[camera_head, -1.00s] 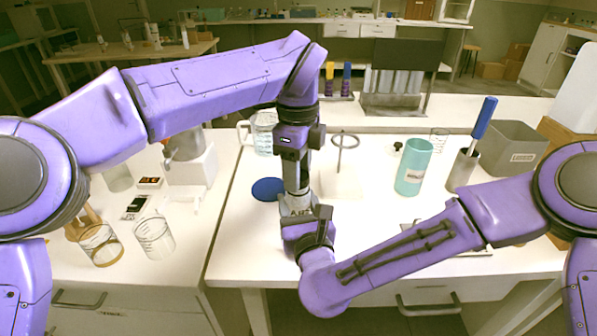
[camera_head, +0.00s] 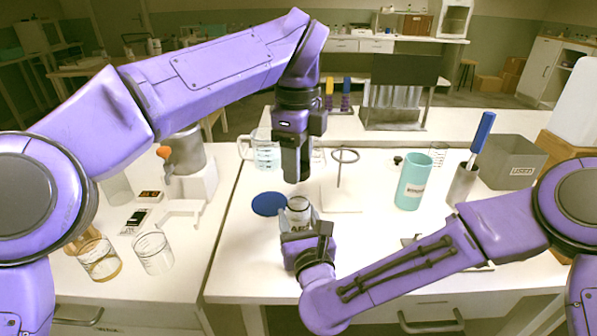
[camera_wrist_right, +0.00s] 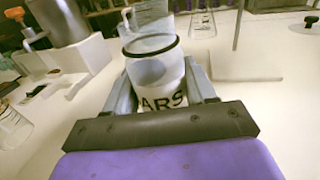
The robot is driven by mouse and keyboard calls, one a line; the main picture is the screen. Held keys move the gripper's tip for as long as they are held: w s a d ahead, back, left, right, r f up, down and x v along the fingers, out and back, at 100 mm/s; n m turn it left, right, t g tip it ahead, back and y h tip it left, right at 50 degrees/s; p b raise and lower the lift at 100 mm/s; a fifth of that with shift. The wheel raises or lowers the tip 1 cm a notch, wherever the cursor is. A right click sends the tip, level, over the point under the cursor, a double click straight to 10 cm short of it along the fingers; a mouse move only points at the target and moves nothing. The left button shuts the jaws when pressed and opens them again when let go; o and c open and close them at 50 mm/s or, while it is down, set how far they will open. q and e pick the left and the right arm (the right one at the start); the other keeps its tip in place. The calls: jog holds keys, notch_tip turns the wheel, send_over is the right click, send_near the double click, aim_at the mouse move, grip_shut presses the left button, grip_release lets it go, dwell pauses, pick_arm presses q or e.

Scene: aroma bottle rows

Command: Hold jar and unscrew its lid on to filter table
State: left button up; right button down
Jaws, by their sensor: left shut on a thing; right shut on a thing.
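The jar (camera_head: 299,204) is a clear glass jar with a white label, standing upright at the front middle of the table. Its round mouth faces up with no lid on it. My right gripper (camera_head: 303,228) is shut on the jar's sides. In the right wrist view the jar (camera_wrist_right: 162,88) sits between both fingers, with black letters reading "ARS". My left gripper (camera_head: 294,179) points down above and slightly behind the jar, apart from it. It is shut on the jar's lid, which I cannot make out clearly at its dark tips.
A flat blue disc (camera_head: 268,204) lies left of the jar.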

jog(key=shift+c, duration=1.4)
grip_release()
